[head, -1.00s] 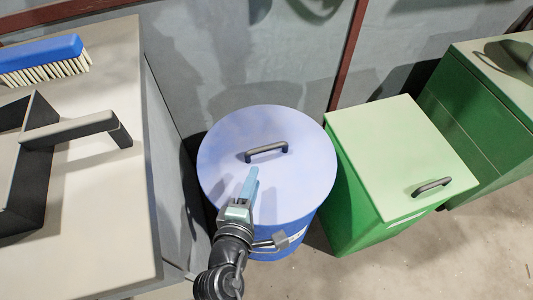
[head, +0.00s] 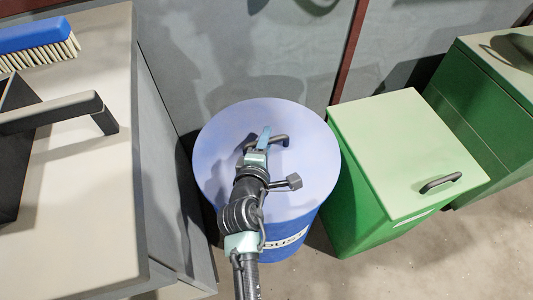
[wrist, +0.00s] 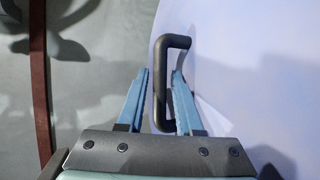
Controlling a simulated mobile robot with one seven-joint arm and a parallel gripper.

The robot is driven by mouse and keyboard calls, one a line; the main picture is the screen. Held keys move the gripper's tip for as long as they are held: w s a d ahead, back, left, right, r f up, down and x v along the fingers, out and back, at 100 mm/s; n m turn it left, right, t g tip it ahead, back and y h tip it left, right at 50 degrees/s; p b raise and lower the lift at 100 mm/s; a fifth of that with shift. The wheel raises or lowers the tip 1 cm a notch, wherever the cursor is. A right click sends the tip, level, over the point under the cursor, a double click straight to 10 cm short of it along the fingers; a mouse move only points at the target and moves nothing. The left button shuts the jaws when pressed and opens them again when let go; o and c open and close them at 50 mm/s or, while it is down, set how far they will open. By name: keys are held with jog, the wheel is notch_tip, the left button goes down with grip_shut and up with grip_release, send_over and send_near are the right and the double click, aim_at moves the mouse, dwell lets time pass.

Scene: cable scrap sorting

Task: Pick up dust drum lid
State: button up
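The dust drum lid (head: 310,170) is a round pale blue-lilac disc lying on the blue drum (head: 292,240). Its dark bar handle (head: 280,139) stands near the lid's far middle. In the wrist view the handle (wrist: 172,42) runs lengthwise between my two blue fingers, and the lid (wrist: 245,60) fills the right side. My gripper (head: 262,138) is over the lid at the handle's left part. In the wrist view my gripper (wrist: 161,90) is open, with a finger on each side of the handle. A gap shows at the left finger; the right finger is very close to the handle.
A green bin (head: 390,150) with a pale green lid stands close on the right, and a larger green box (head: 470,105) beyond it. A bench (head: 85,200) at left carries a blue brush (head: 35,36) and a dark dustpan (head: 50,116). A grey wall is behind.

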grip_shut()
dwell(1.4)
jog(key=shift+r, duration=0.1)
